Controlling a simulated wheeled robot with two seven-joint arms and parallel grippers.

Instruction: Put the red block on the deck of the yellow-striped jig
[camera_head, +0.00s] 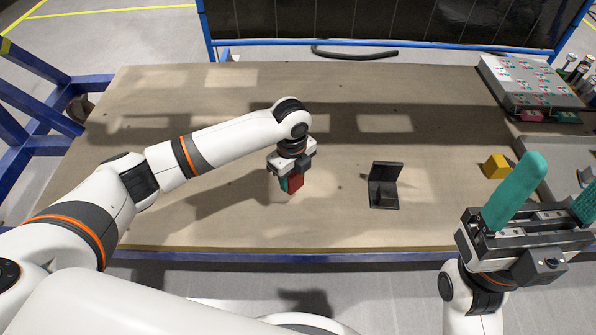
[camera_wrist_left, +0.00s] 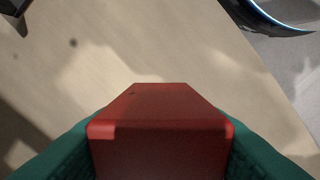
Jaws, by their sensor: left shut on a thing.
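The red block (camera_head: 295,183) is in my left gripper (camera_head: 288,182), in the middle of the table. In the left wrist view the red block (camera_wrist_left: 160,130) sits between the two green fingers, which are shut on it. It appears to be held above the tabletop; the exact gap cannot be told. A black L-shaped piece (camera_head: 384,188) with an upright plate stands on the table to the right of my left gripper. I see no yellow stripes on it, and no yellow-striped jig can be made out. My right gripper (camera_head: 548,196) is open and empty at the lower right.
A yellow block (camera_head: 496,166) lies at the right, close to my right gripper. A grey tray (camera_head: 535,97) with coloured pieces stands at the back right. A dark panel with a blue frame (camera_head: 380,48) is behind the table (camera_head: 200,120). The table's left and middle are largely clear.

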